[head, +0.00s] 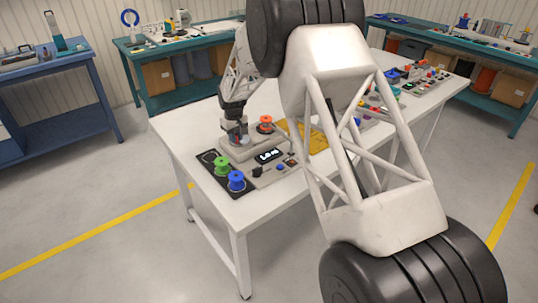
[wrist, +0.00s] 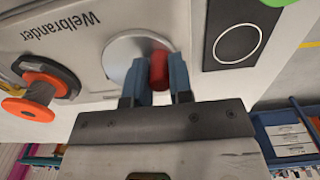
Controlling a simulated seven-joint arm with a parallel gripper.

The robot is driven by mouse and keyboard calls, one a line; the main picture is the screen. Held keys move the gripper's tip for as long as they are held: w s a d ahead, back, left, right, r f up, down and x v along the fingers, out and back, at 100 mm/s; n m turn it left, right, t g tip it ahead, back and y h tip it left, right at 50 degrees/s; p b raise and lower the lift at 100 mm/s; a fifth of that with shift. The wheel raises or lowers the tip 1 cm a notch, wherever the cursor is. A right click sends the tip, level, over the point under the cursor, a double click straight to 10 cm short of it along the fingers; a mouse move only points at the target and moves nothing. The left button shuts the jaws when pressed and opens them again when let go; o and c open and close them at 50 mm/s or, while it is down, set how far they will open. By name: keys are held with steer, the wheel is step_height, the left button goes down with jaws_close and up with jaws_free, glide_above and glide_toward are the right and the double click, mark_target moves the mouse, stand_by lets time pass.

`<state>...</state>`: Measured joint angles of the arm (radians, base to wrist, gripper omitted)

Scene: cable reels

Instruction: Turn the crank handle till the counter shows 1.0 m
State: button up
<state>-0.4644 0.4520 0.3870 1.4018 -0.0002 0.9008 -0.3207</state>
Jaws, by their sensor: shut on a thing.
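The red crank handle (wrist: 160,70) stands on a round silver disc (wrist: 118,60) on the grey reel machine (head: 233,143). In the wrist view my gripper (wrist: 158,82) is shut on the handle, with one blue-grey finger on each side of it. In the head view my gripper (head: 236,130) is down over the crank, and the handle is mostly hidden. The counter (head: 268,156) is a small black display with lit white digits that appear to read 1.0 m. An orange reel (head: 264,124) sits on the machine; it also shows in the wrist view (wrist: 35,95).
A yellow board (head: 312,138) lies to the right of the machine. My arm blocks part of the table's right side.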

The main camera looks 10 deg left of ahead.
steer(key=shift+a, duration=0.1)
steer(key=shift+w+a, duration=0.3)
steer(key=shift+a, duration=0.25)
steer(key=o, duration=0.7)
steer(key=shift+o, duration=0.2)
steer(key=shift+r, duration=0.1)
step_height(320, 180, up, 7)
